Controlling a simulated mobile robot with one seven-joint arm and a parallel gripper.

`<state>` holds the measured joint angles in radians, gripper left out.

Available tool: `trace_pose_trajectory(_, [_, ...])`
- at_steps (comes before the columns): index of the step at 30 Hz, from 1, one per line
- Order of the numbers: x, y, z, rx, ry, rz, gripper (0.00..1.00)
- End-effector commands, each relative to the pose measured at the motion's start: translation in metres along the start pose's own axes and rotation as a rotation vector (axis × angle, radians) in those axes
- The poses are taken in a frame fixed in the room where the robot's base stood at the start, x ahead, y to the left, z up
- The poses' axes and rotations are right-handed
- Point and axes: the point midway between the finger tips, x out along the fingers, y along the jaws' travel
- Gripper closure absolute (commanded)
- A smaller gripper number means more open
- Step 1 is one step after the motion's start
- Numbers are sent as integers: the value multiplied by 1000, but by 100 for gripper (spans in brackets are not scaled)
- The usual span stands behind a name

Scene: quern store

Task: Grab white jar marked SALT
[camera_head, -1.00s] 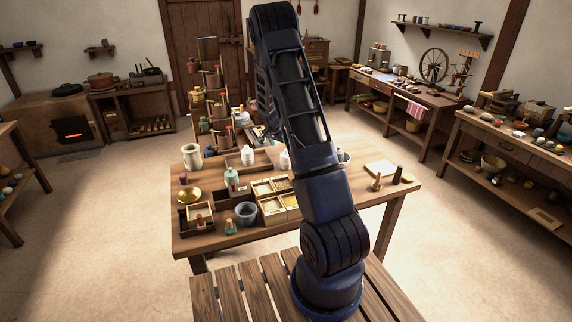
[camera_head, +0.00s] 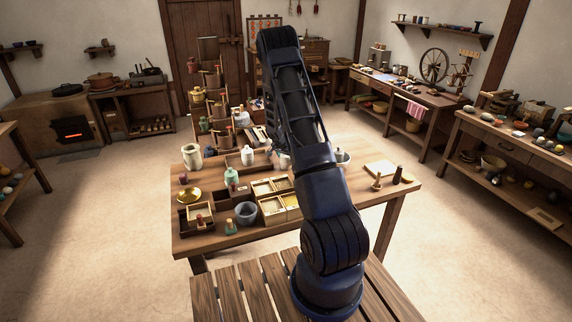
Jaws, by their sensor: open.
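A small white jar (camera_head: 248,155) stands upright near the back of the table, left of my arm. A second white jar (camera_head: 283,160) stands to its right, partly covered by my arm and gripper. No lettering on either is readable, so I cannot tell which is marked SALT. My gripper (camera_head: 275,149) shows only in part beside my dark blue arm, over the back of the table. It is open and close to the second white jar. Its fingertips are hard to make out, and I cannot tell whether it touches the jar.
The table (camera_head: 222,238) also holds a cream jug (camera_head: 192,157), a pale green bottle (camera_head: 231,177), a brass dish (camera_head: 189,196), a grey mortar (camera_head: 246,212) and divided boxes. A flat board (camera_head: 380,168) and wooden pegs stand at right. A pot rack rises behind.

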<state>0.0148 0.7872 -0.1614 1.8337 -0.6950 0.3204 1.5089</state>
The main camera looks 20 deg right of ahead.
Motion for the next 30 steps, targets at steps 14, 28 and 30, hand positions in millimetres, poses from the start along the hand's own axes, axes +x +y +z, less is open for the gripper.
trace_pose_trajectory(14, [0,0,0,0,0,-1,64])
trace_pose_trajectory(28, [-12,-1,-6,2,2,-3,76])
trace_pose_trajectory(30, [-21,-1,-11,3,3,-4,76])
